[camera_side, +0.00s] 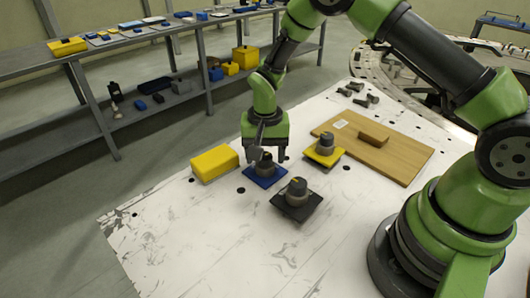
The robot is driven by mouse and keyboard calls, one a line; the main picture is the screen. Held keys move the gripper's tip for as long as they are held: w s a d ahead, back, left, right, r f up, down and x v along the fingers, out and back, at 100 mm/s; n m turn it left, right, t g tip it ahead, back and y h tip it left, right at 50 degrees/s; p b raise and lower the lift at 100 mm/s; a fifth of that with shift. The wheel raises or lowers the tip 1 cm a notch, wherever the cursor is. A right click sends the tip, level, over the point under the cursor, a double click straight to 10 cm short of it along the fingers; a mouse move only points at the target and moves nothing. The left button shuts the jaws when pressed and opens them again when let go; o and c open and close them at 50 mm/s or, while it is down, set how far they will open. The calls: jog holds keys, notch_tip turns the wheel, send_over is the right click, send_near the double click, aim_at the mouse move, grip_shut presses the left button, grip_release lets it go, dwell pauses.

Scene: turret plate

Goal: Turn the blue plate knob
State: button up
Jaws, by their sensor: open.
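The blue plate (267,179) lies flat on the white table, left of the middle of the group of plates. Its grey knob (265,167) with a dark top stands upright on it. My gripper (268,158) points down over the blue plate, its two fingers spread at either side of the knob's top. The gripper is open. I cannot tell whether a finger touches the knob. The upper part of the knob is partly hidden behind a finger.
A black plate with a knob (297,203) lies close in front, and a yellow plate with a knob (324,155) lies to the right. A yellow block (214,163) is at the left. A wooden board (395,158) lies farther right. The front of the white table (205,245) is clear.

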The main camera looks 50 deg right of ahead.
jog(key=c, duration=0.9)
jog(key=shift+c, duration=0.2)
jog(key=shift+n, duration=0.8)
jog(key=n, duration=0.2)
jog(key=shift+n, duration=0.4)
jog(key=n, duration=0.9)
jog(key=shift+n, duration=2.4)
